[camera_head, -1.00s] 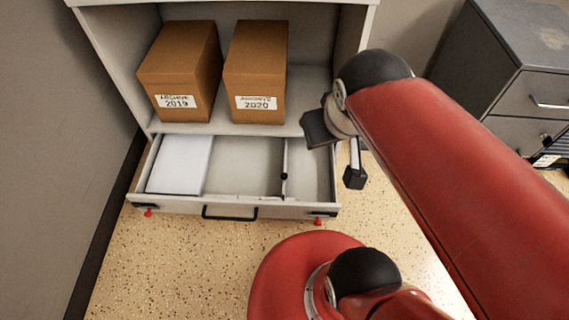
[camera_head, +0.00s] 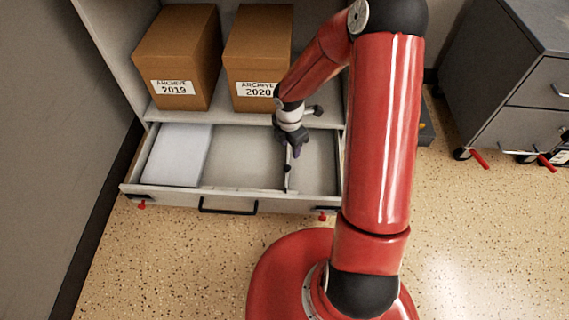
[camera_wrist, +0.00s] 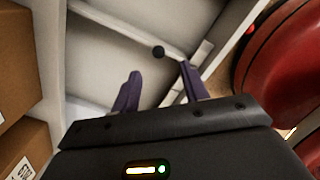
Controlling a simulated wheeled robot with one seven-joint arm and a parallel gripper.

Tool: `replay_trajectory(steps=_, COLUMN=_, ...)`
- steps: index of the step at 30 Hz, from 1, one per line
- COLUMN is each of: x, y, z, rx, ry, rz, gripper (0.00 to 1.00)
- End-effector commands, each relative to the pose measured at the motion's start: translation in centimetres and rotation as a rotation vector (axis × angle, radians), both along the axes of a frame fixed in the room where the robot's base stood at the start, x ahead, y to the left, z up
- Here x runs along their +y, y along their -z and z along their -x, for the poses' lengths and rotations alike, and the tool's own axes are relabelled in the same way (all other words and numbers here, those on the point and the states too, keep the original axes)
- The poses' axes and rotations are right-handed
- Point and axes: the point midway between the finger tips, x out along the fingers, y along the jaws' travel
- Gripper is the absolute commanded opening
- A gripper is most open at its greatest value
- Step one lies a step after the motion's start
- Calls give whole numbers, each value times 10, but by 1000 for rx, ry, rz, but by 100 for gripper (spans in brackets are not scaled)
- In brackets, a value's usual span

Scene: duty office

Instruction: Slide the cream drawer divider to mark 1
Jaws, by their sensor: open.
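The cream drawer divider (camera_head: 288,178) stands front to back in the open drawer (camera_head: 161,192), right of its middle, with a dark round knob on it. In the wrist view the divider (camera_wrist: 120,27) is a pale strip and its knob shows ahead of my fingers. My gripper (camera_head: 293,150) is over the drawer at the divider, its purple fingers pointing down. In the wrist view my gripper (camera_wrist: 158,71) is open, with a gap between the fingers and nothing clearly held. I cannot tell whether a finger touches the divider. Mark 1 is not readable in these views.
A white paper stack (camera_head: 178,155) fills the drawer's left end; bare floor lies between it and the divider. Archive boxes 2019 (camera_head: 175,55) and 2020 (camera_head: 255,50) stand on the shelf above. A grey cabinet (camera_head: 510,75) stands at the right.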

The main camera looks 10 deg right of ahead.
Motion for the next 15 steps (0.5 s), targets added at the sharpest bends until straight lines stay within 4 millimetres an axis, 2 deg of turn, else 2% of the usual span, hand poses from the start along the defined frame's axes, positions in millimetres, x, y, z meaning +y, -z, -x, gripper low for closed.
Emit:
replay_trajectory(steps=1, x=3, y=15, z=-1, rx=11, ry=-37, rz=-18, gripper=45)
replay_trajectory(steps=8, x=8, y=40, z=-2, rx=21, ry=-106, rz=-41, gripper=45)
replay_trajectory(steps=15, x=8, y=79, z=-1, rx=22, ry=-104, rz=-39, gripper=45)
